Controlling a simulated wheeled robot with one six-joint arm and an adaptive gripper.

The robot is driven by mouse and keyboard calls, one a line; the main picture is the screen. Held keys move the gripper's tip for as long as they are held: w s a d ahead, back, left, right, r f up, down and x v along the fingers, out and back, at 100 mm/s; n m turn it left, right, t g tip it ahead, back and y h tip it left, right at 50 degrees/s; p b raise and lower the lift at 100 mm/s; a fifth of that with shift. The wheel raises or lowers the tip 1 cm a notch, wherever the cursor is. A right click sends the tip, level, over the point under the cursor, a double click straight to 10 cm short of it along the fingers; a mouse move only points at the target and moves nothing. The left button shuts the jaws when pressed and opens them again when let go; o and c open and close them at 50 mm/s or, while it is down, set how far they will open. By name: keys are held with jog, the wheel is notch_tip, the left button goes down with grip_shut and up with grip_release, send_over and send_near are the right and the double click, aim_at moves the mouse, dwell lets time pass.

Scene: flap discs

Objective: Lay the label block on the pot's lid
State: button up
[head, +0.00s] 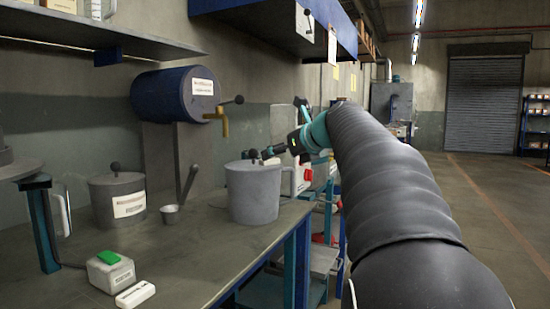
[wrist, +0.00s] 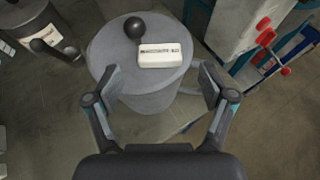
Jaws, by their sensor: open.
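The grey pot (head: 254,195) stands on the workbench, and its flat round lid (wrist: 105,50) with a black ball knob (wrist: 134,27) shows in the wrist view. A white label block (wrist: 160,55) with dark print lies flat on the lid, beside the knob.
A second lidded pot (head: 118,202), a ladle (head: 172,213), a box with a green button (head: 110,270) and another small white labelled block (head: 135,294) are on the workbench (head: 195,262). A blue drum (head: 165,95) with a brass tap is behind. Open floor lies right.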

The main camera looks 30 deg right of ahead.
jog(key=v, duration=0.8)
jog(key=shift+s, duration=0.1)
jog(key=s+f+n+g+h, duration=0.1)
jog(key=s+f+n+g, duration=0.15)
jog(key=f+n, duration=0.6)
jog(key=s+f+n+g+h, duration=0.1)
jog(key=s+f+n+g, duration=0.15)
jog(key=f+n, duration=0.65)
jog(key=s+a+f+n+g, duration=0.2)
jog(key=s+a+f+n, duration=1.4)
jog(key=s+a+f, duration=0.3)
jog(key=shift+s+a+g, duration=0.4)
jog(key=shift+s+a, duration=0.15)
jog(key=shift+s, duration=0.4)
